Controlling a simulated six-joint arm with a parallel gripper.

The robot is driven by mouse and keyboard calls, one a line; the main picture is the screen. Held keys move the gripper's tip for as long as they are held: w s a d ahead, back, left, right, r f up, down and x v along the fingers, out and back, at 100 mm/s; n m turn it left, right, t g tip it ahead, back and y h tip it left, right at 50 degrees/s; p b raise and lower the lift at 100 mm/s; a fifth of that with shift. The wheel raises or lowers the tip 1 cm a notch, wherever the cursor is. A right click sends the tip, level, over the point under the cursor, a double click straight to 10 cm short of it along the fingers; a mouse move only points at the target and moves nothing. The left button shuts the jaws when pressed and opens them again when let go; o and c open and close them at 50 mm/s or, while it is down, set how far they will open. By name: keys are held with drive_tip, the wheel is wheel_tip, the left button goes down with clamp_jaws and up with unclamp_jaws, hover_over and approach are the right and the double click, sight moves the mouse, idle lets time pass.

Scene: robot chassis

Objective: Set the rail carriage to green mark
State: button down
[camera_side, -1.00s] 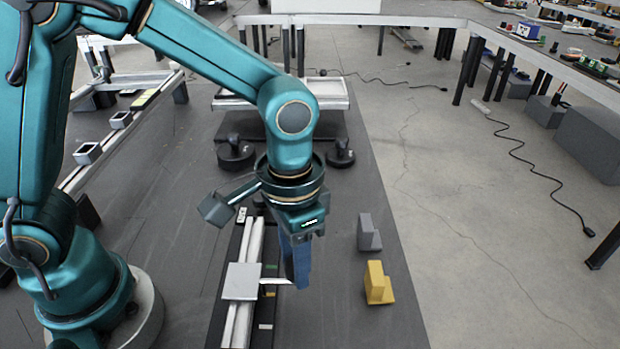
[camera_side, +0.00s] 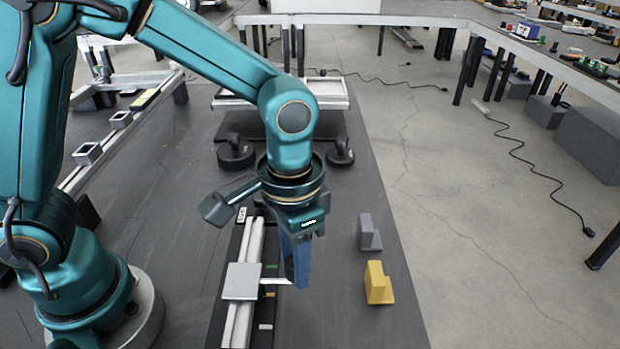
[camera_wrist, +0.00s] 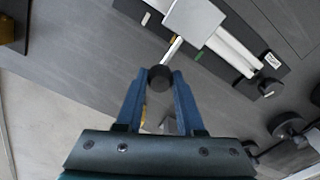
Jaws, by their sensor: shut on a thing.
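The rail carriage (camera_side: 242,282), a silver block, sits on the twin silver rails (camera_side: 240,326) in the lower middle of the side view. It is also at the top of the wrist view (camera_wrist: 195,18). A thin rod (camera_wrist: 173,49) runs from it to a dark round knob (camera_wrist: 160,78). My gripper (camera_side: 298,283) is shut on this knob, pointing down beside the rail; the wrist view shows a finger (camera_wrist: 160,84) on either side. The green mark (camera_side: 271,267) lies on the dark strip beside the rails, slightly beyond the rod; it also shows in the wrist view (camera_wrist: 199,56).
A yellow block (camera_side: 377,285) and a grey block (camera_side: 368,234) stand right of my gripper. White marks (camera_side: 265,326) lie along the strip. A black wheel (camera_side: 236,152) stands beyond the rail's far end. The dark deck around the blocks is clear.

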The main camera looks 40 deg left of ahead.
drive_tip(key=shift+w, duration=0.1)
drive_tip(key=w+a, duration=0.3)
drive_tip(key=shift+w+a, duration=0.2)
drive_tip(key=shift+a, duration=0.1)
drive_tip(key=c, duration=0.5)
unclamp_jaws()
drive_tip(key=shift+r, duration=0.1)
drive_tip(key=shift+r, duration=2.5)
